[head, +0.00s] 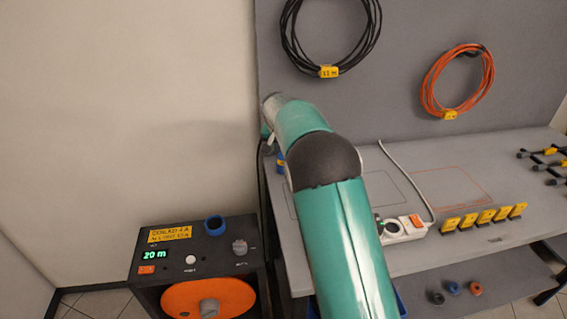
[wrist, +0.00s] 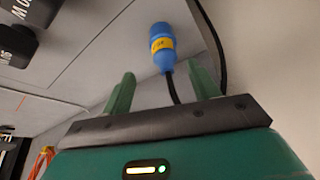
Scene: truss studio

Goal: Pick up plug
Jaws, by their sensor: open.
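The plug (wrist: 163,46) is a blue cylinder with a yellow label band and a black cable running from its lower end. In the wrist view it lies ahead of my gripper (wrist: 161,72), roughly in line with the gap between the two green fingers. The fingers are spread apart with nothing gripped between them. Whether the plug's lower end reaches between the fingertips I cannot tell. In the head view my arm hides the gripper, and only a small blue patch (head: 281,160) shows beside the arm, which I cannot identify for sure.
A grey workbench (head: 470,240) carries a white power strip (head: 404,230) and several yellow tags (head: 485,220). Black (head: 330,66) and orange (head: 450,114) cable coils hang on the panel behind. A dark reel box (head: 190,256) stands at left.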

